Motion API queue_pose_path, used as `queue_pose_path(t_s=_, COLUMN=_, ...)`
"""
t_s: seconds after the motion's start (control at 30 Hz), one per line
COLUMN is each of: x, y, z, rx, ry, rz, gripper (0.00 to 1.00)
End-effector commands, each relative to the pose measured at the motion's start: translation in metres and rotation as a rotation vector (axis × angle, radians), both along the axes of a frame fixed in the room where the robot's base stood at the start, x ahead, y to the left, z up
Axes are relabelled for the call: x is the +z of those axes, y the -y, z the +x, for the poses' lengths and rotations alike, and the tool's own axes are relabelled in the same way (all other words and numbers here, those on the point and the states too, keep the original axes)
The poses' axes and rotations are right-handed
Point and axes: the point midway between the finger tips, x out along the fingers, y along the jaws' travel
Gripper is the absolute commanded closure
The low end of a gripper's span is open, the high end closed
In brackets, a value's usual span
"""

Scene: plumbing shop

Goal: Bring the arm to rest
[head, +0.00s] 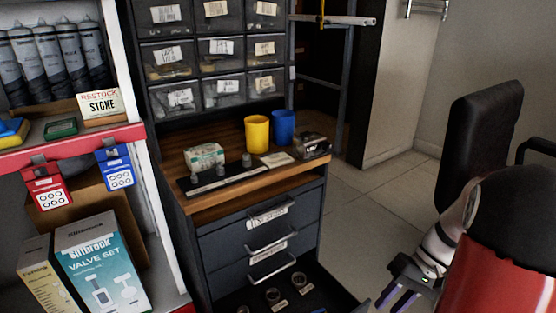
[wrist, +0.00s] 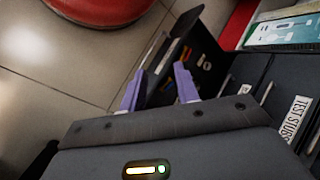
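My arm is at the lower right of the head view, with my gripper (head: 398,299) low over the floor to the right of the drawer cabinet (head: 190,245). In the wrist view my gripper (wrist: 158,82) shows two purple fingers spread apart, with nothing held between them. The fingertips are partly cut off at the lower edge of the head view. An open bottom drawer (head: 325,280) stands out from the cabinet, to the left of my gripper. It holds several ring-shaped fittings (head: 273,295) with small labels.
A yellow cup (head: 257,134), a blue cup (head: 284,127) and a small box (head: 204,157) stand on the wooden counter (head: 215,200). Shelves with boxes (head: 100,265) are at left. A black chair (head: 480,145) stands behind my arm. Floor tiles (head: 350,210) between cabinet and chair are clear.

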Motion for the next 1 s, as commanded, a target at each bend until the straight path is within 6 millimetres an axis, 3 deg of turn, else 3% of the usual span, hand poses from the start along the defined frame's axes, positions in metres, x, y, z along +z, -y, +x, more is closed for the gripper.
queue_pose_path(t_s=0.03, x=0.026, y=-0.014, z=-0.002, rx=0.022, ry=0.029, rz=-0.069, gripper=0.69)
queue_pose_path(t_s=0.1, x=0.049, y=-0.029, z=-0.006, rx=0.036, ry=0.068, rz=-0.157, gripper=0.69)
queue_pose_path(t_s=0.5, x=0.158, y=-0.1, z=-0.05, rx=0.022, ry=0.45, rz=-0.519, gripper=0.69)
queue_pose_path(t_s=0.7, x=0.187, y=-0.117, z=-0.07, rx=-0.018, ry=0.631, rz=-0.57, gripper=0.69)
queue_pose_path(t_s=1.0, x=0.194, y=-0.121, z=-0.077, rx=-0.04, ry=0.696, rz=-0.577, gripper=0.69)
